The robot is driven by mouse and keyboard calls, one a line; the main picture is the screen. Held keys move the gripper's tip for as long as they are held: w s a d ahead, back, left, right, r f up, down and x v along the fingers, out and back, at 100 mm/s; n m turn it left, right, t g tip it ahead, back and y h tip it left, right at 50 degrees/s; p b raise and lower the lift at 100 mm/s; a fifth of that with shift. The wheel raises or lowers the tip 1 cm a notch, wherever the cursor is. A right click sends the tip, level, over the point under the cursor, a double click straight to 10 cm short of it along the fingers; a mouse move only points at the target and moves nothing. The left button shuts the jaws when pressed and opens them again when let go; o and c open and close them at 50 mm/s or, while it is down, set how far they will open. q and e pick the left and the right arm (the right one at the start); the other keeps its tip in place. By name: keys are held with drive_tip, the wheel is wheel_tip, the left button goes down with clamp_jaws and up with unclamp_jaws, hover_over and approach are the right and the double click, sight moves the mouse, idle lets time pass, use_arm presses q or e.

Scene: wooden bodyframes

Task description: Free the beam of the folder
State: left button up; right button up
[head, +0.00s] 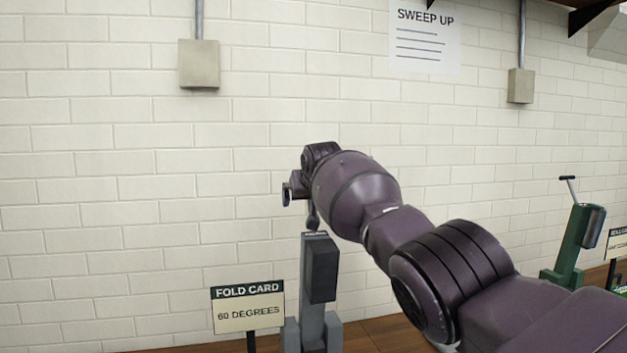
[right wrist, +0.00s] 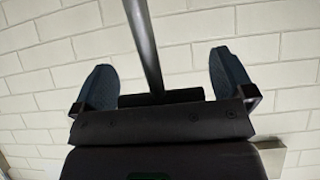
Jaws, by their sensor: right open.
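The folder (head: 333,325) is a grey upright machine with a dark block (head: 321,270) on its front, low in the middle of the head view. My right gripper (head: 291,194) is above its top, slightly left. A dark knobbed part (head: 313,219) shows between the gripper and the folder's top; whether it belongs to the folder or my wrist I cannot tell. In the right wrist view my right gripper (right wrist: 162,68) is open, with a dark rod (right wrist: 144,40) running between its two blue-grey fingers. Contact with the rod cannot be told. The beam is not clearly distinguishable. My left gripper is out of view.
A sign (head: 248,308) reading "FOLD CARD 60 DEGREES" stands just left of the folder. A green machine (head: 576,240) with a lever stands at the right, beside another sign (head: 618,243). A pale brick wall (head: 120,200) is close behind; the wooden surface (head: 375,333) shows little bare room.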

drive_tip(key=p+v, duration=0.2)
drive_tip(key=p, duration=0.1)
drive_tip(key=shift+r, duration=0.1)
drive_tip(key=shift+v, duration=0.95)
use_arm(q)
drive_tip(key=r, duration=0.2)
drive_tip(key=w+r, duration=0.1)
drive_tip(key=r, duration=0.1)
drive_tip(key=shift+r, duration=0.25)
use_arm(e)
drive_tip(key=v, duration=0.5)
drive_tip(key=shift+s+d, duration=0.15)
drive_tip(key=shift+s, duration=0.3)
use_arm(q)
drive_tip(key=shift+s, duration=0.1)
